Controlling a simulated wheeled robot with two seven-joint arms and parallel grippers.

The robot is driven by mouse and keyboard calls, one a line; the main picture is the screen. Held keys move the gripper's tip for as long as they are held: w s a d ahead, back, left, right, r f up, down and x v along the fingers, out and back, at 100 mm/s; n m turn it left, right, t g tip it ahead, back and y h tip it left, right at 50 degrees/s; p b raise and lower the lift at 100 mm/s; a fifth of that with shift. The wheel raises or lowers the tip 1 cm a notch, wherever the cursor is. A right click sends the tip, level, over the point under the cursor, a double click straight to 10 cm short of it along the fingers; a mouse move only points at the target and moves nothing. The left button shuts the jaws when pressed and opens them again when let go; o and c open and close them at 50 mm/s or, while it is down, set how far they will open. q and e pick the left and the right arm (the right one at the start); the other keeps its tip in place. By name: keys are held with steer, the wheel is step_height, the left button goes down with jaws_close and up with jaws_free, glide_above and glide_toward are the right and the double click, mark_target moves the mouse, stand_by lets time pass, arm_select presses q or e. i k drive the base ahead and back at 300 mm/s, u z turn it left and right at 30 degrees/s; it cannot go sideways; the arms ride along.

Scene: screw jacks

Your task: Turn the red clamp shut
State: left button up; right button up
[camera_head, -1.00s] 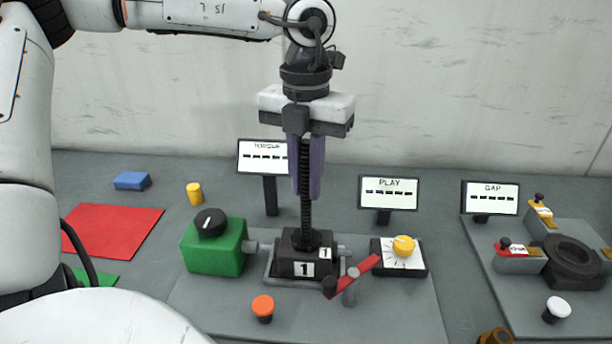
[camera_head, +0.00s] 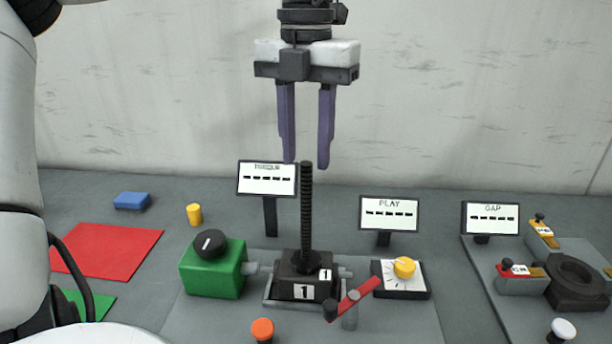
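A red lever (camera_head: 366,287) with a black end is mounted on a short grey post (camera_head: 350,316), in front of and right of the jack's black base (camera_head: 294,290), marked 1. It slants up to the right; I take it to be the red clamp. A black threaded screw (camera_head: 306,215) stands upright from the base. My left gripper (camera_head: 306,164) points down with its two purple fingers apart and empty. Its tips are level with the screw's top in the picture, well above the lever. My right gripper is not in view.
A green box (camera_head: 214,273) with a black knob stands left of the jack. A yellow dial (camera_head: 404,268) sits just right of the lever, and an orange button (camera_head: 262,329) is in front. Three display signs stand behind. A second station with a black ring (camera_head: 577,280) is at right.

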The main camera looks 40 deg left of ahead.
mark_target(332, 311)
steer(key=k, duration=2)
